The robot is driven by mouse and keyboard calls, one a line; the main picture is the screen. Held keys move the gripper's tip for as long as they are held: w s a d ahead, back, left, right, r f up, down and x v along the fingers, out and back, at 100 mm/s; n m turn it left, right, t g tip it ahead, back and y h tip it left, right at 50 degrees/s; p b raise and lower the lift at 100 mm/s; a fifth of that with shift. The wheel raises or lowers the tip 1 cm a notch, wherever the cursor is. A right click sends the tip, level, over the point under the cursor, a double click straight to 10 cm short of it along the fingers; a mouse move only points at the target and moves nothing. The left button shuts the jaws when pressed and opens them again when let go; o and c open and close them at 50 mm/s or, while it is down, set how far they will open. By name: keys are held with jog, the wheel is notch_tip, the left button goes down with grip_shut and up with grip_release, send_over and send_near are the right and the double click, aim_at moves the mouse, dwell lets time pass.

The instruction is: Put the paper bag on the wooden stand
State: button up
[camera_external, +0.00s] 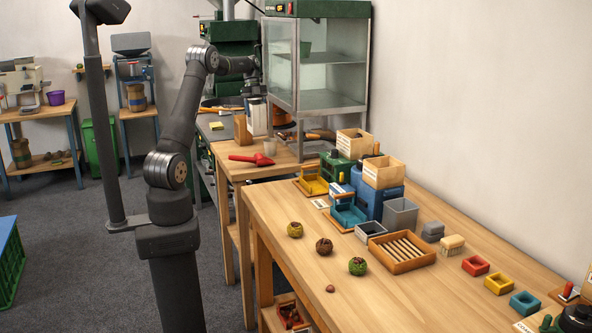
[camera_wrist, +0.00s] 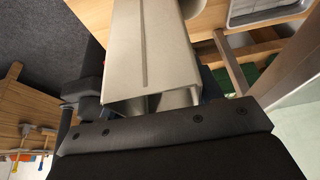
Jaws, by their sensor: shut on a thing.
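The paper bag (camera_external: 257,116) is pale and stands upright below my gripper (camera_external: 254,91), at the far end of the smaller wooden table. In the wrist view the bag (camera_wrist: 150,50) fills the upper middle, its open mouth toward the camera. My gripper is shut on the bag near its top; the fingertips are mostly hidden. A brown upright wooden piece (camera_external: 241,131), which looks like the wooden stand, is just left of the bag. I cannot tell whether the bag touches it or the table.
A glass cabinet (camera_external: 316,75) stands close to the right of my gripper. The long table (camera_external: 300,205) holds trays, boxes and chestnuts.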

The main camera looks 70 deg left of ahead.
jog(key=a, duration=0.1)
jog(key=s+a+f, duration=0.1)
jog(key=a, duration=0.2)
jog(key=shift+s+f, duration=0.2)
notch_tip(320, 180, down, 4)
jog(key=shift+a+r, duration=0.1)
jog(key=shift+a, duration=0.05)
jog(key=shift+f, duration=2.95)
jog(key=shift+f, duration=0.15)
jog(key=o, duration=1.2)
jog(key=shift+c, duration=0.2)
jog(key=v, duration=1.2)
